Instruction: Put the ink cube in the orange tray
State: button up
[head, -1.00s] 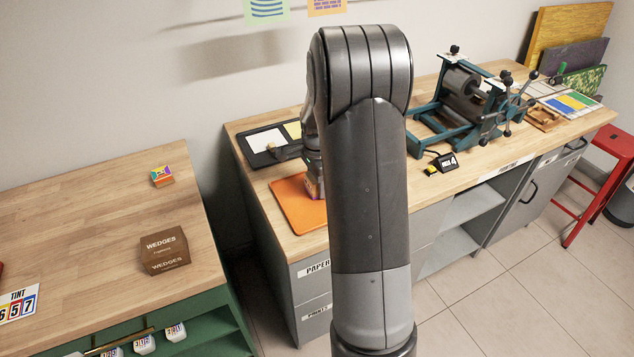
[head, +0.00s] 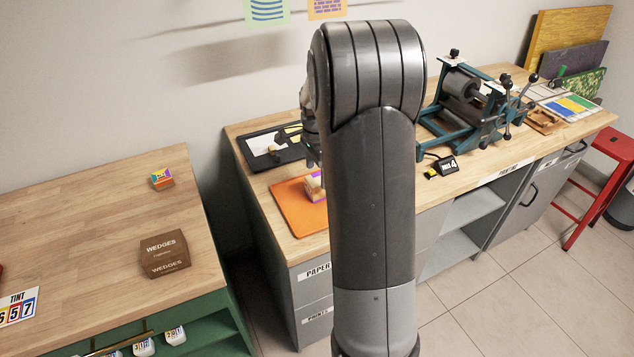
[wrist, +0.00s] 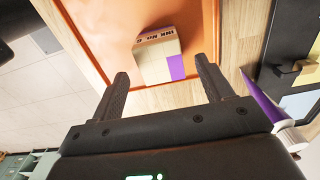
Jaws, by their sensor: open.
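The ink cube (wrist: 160,56), a small tan box with purple bands and printed lettering, sits on the orange tray (wrist: 90,18). In the head view the cube (head: 315,187) rests on the right part of the orange tray (head: 294,208), partly hidden by my arm. My gripper (wrist: 163,82) is open in the wrist view. Its two fingers are apart and empty, and the cube appears beyond the fingertips, clear of them. In the head view my gripper is mostly hidden behind my arm.
A black tray (head: 262,158) with cards lies behind the orange tray. A teal press (head: 460,110) stands at the right. On the left bench are a WEDGES box (head: 165,254) and a small colourful block (head: 161,179). A gap separates the two benches.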

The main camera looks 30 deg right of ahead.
aim_at(317, 180)
notch_tip(317, 180, up, 6)
jog(key=shift+a+r, duration=0.1)
jog(key=s+a+r+n+t, duration=0.1)
jog(key=s+a+r+n, duration=0.3)
jog(key=s+a+r, duration=0.15)
jog(key=s+a+r+n+t, duration=0.2)
jog(key=s+a+n, duration=0.3)
jog(key=s, duration=0.5)
jog(key=s+a+r+n+t, duration=0.2)
jog(key=s+a+n, duration=0.3)
jog(key=s+n, duration=0.4)
jog(key=shift+s+a+r+t, duration=0.15)
jog(key=shift+s+t, duration=0.15)
jog(key=shift+s, duration=0.95)
